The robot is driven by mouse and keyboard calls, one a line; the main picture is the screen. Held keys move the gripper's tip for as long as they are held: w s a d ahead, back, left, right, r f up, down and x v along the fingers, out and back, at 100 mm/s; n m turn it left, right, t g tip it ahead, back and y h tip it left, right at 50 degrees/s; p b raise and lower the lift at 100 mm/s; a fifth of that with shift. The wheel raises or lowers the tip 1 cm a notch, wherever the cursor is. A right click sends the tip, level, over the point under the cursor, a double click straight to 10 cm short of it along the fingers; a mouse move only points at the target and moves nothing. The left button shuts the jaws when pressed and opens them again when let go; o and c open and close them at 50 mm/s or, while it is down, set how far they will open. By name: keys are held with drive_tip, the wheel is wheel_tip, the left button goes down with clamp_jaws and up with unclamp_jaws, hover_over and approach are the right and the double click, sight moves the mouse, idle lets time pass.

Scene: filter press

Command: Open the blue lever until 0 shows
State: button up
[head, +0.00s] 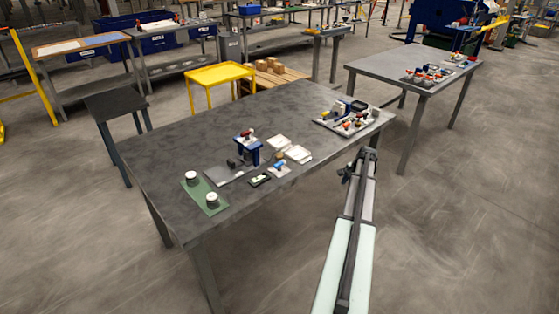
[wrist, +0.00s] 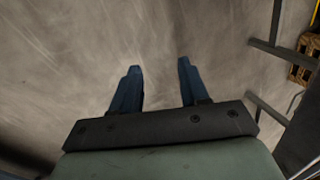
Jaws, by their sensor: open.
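My gripper (wrist: 158,68) is open and empty in the wrist view, its two blue fingers apart over bare concrete floor. In the head view my gripper (head: 346,174) is small and dark, beside the near right edge of the grey table (head: 190,145), apart from everything on it. A panel with several small coloured fittings (head: 345,118) stands at the table's right end. A blue press frame with a red top (head: 247,148) stands mid-table. A small white and blue piece (head: 280,169) lies near the front edge. I cannot tell which part is the blue lever, and no 0 is readable.
White trays (head: 298,153), a small dark device (head: 260,180) and a green mat (head: 205,198) with two white round pots lie on the table. A second table (head: 400,68) with similar fittings stands at right. A yellow stand (head: 220,74) is behind. The table's left part is clear.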

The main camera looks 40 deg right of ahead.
wheel_tip(320, 180, up, 5)
drive_tip(key=d, duration=0.2)
wheel_tip(320, 180, up, 24)
drive_tip(key=n+g, duration=0.2)
drive_tip(key=g, duration=0.1)
hover_over(279, 163)
wheel_tip(279, 163, down, 13)
drive_tip(key=shift+d+f, duration=0.15)
clamp_jaws()
